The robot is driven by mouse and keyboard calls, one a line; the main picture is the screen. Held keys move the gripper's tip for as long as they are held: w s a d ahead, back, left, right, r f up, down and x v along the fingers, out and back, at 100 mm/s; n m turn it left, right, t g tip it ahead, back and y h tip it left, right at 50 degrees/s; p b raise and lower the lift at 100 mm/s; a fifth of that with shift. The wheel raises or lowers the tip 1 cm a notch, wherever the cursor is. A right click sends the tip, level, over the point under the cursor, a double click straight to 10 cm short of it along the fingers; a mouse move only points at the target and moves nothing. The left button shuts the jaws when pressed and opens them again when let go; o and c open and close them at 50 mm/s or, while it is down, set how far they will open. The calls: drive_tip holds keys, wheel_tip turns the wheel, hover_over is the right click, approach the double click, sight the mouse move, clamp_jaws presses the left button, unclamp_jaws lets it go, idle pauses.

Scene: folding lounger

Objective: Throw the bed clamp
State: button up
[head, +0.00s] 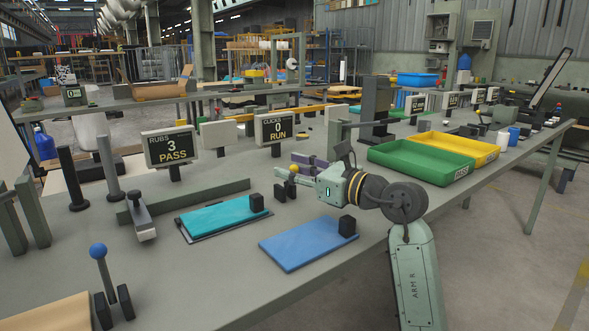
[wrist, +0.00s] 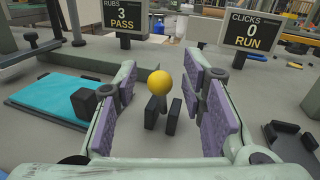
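A short lever with a yellow ball knob (wrist: 160,82) stands upright between two black blocks in the wrist view; in the head view its knob (head: 294,168) shows at my gripper's tip. No label tells whether this is the bed clamp. My gripper (head: 301,172) is open, its purple-padded fingers (wrist: 162,72) spread left and right of the yellow knob with a gap on both sides. A second lever with a blue ball knob (head: 98,250) stands between black blocks at the front left, away from my gripper.
A teal pad (head: 215,219) and a blue pad (head: 305,245), each with a black block, lie in front. Signs read "RUBS 3 PASS" (head: 170,146) and "CLICKS 0 RUN" (head: 275,128). A green tray (head: 420,163) and a yellow tray (head: 475,150) stand to the right.

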drive_tip(key=shift+c, duration=0.2)
clamp_jaws()
idle(0.6)
